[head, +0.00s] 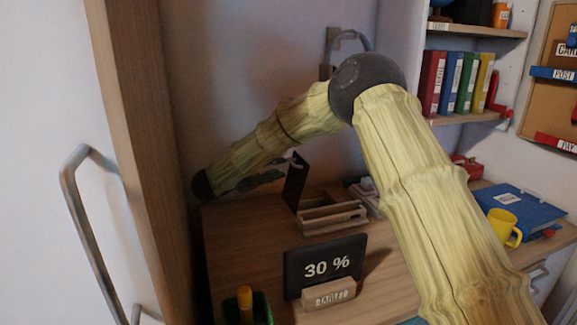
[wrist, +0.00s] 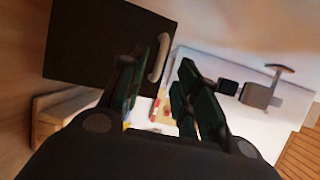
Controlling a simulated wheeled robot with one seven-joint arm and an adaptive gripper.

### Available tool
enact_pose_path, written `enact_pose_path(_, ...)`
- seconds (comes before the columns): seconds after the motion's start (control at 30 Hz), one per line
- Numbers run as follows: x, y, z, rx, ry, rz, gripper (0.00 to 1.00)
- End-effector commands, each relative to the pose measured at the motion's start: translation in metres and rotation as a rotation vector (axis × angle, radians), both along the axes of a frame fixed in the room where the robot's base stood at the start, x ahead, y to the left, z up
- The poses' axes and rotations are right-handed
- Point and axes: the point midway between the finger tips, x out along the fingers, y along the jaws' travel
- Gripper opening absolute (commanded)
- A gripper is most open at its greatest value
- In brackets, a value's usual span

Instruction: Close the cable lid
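The cable lid is a dark panel (head: 295,181) standing raised at the left end of a small light-wood box (head: 333,217) on the desk in the head view. In the wrist view the lid (wrist: 95,42) fills the upper left, with a pale curved handle (wrist: 158,58) at its right edge. A wooden edge of the box (wrist: 45,118) shows below it. My gripper (head: 283,170) is just left of the lid in the head view. In the wrist view its fingers (wrist: 160,72) are apart with a visible gap. The handle appears beyond this gap; contact cannot be told.
A blue binder (head: 522,207) and yellow mug (head: 503,228) lie to the right. A wooden panel borders the desk's left.

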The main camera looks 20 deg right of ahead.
Motion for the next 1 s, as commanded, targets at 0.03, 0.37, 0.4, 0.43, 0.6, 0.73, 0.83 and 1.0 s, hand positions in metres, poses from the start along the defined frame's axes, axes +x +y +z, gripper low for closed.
enact_pose_path(0.03,0.003,-0.008,-0.001,0.000,-0.001,-0.003,0.32)
enact_pose_path(0.37,0.018,-0.044,-0.003,0.000,0.000,-0.004,0.32)
enact_pose_path(0.4,0.019,-0.046,-0.004,0.000,0.000,-0.003,0.32)
enact_pose_path(0.43,0.019,-0.046,-0.003,0.000,0.000,-0.003,0.32)
enact_pose_path(0.6,0.019,-0.047,-0.003,0.000,0.000,-0.004,0.32)
enact_pose_path(0.73,0.019,-0.048,-0.003,0.000,0.000,-0.004,0.17)
enact_pose_path(0.83,0.019,-0.048,-0.003,0.000,0.000,-0.005,0.00)
enact_pose_path(1.0,0.019,-0.048,-0.003,0.000,0.000,-0.005,0.00)
